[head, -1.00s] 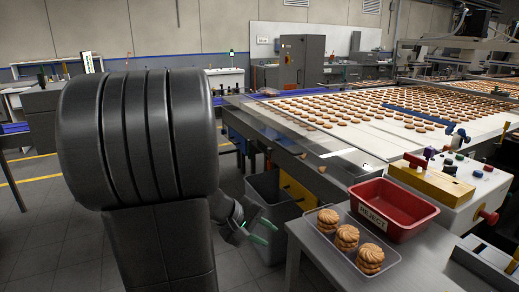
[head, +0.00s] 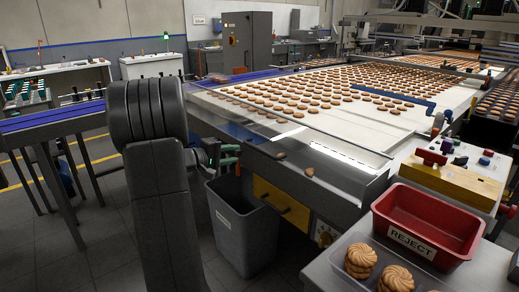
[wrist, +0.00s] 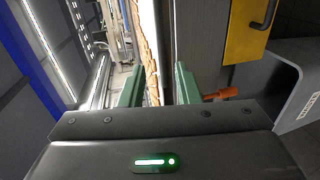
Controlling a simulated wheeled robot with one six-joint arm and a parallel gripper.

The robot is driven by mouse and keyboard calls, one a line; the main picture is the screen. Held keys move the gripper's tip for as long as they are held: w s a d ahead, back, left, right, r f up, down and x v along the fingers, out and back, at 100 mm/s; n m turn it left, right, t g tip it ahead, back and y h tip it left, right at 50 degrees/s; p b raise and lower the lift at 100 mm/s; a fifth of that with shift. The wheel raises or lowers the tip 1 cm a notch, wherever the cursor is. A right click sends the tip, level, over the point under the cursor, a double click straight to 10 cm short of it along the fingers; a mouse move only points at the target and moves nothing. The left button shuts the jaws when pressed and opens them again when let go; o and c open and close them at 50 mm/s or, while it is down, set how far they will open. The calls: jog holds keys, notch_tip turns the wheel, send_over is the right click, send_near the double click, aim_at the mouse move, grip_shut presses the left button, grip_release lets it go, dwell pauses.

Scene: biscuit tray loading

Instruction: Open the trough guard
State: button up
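A clear panel (head: 232,124), which looks like the trough guard, runs along the near left edge of the biscuit conveyor (head: 400,122) in the head view. Its handle and hinge cannot be made out. My gripper (head: 226,158) is partly hidden behind my dark arm, close to the conveyor's left end. In the wrist view my gripper (wrist: 160,86) has its two green fingers apart. A pale edge and a brown strip show beyond the gap. I cannot tell whether the fingers touch anything.
A grey bin (head: 243,235) stands below the conveyor beside a yellow drawer (head: 281,204). A red REJECT tray (head: 428,222) and a clear tray with biscuits (head: 347,268) are at the front right.

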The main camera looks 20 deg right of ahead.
aim_at(258, 150)
jog(key=x, duration=1.2)
jog(key=shift+d+p, duration=0.15)
jog(key=shift+p, duration=0.2)
grip_shut()
